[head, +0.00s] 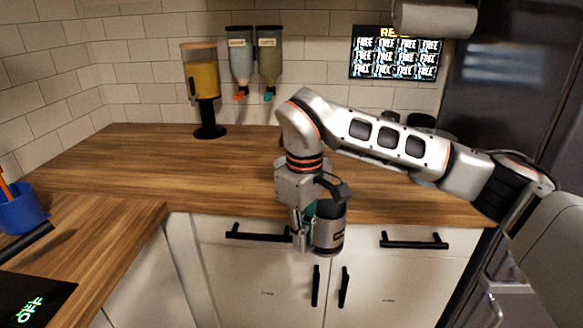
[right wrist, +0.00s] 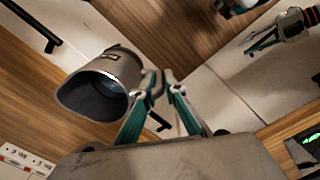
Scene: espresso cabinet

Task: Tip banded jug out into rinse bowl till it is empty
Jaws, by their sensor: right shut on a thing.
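The grey-brown jug (head: 328,232) with a pale label hangs in front of the white cabinet, below the counter's front edge. My right gripper (head: 305,238) is shut on it from its left side in the head view. In the right wrist view the jug (right wrist: 105,82) lies left of the fingertips (right wrist: 160,98), its dark open mouth facing the camera. It looks roughly upright in the head view; its contents are too dark to tell. My left gripper (right wrist: 268,42) shows only in the right wrist view, at upper right, its opening unclear. I see no rinse bowl.
Behind is the wooden counter (head: 160,165), with a yellow-filled dispenser (head: 203,85) and two wall dispensers (head: 253,55). A blue cup (head: 20,210) stands at left. Black handles (head: 258,232) stick out from the cabinet. A dark fridge is at right.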

